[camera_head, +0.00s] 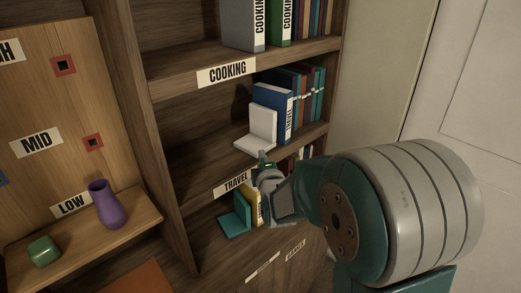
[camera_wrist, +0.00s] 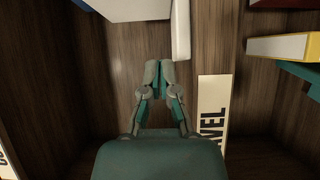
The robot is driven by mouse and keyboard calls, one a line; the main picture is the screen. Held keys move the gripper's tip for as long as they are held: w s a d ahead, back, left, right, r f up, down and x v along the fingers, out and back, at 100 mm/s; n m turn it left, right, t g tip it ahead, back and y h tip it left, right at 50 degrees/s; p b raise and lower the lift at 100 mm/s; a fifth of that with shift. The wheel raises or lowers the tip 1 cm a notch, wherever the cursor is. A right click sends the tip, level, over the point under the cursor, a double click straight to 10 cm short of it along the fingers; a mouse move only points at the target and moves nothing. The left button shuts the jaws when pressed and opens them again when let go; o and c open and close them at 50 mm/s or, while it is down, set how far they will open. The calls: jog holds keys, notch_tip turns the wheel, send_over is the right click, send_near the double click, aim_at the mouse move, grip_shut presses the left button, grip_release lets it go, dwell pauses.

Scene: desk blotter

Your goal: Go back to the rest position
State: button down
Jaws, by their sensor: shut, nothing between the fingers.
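My gripper (camera_wrist: 160,66) is shut and empty in the wrist view, its two fingertips together in front of the bookcase. In the head view my gripper (camera_head: 264,160) is at the edge of the middle shelf, just below a white bookend (camera_head: 262,125) and left of the arm's large grey and green joint. In the wrist view the white bookend (camera_wrist: 181,30) lies close to the fingertips; I cannot tell whether they touch. The TRAVEL label (camera_wrist: 212,115) is right of the fingers. My arm hides part of the lower shelf in the head view.
A blue book (camera_head: 272,103) and several others stand on the middle shelf. A teal bookend (camera_head: 237,218) and a yellow book (camera_head: 253,201) are on the lower shelf. A purple vase (camera_head: 107,205) and green cube (camera_head: 44,251) sit on a ledge at left. The bookcase upright (camera_head: 150,140) stands between.

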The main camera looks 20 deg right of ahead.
jog(key=s+a+m+g, duration=0.1)
jog(key=s+m+g, duration=0.5)
jog(key=s, duration=1)
jog(key=s+a+r+m+g+y, duration=0.1)
jog(key=s+a+m+g, duration=0.1)
jog(key=s+m+g, duration=0.4)
jog(key=s+m, duration=0.5)
jog(key=s, duration=0.5)
jog(key=shift+d, duration=0.1)
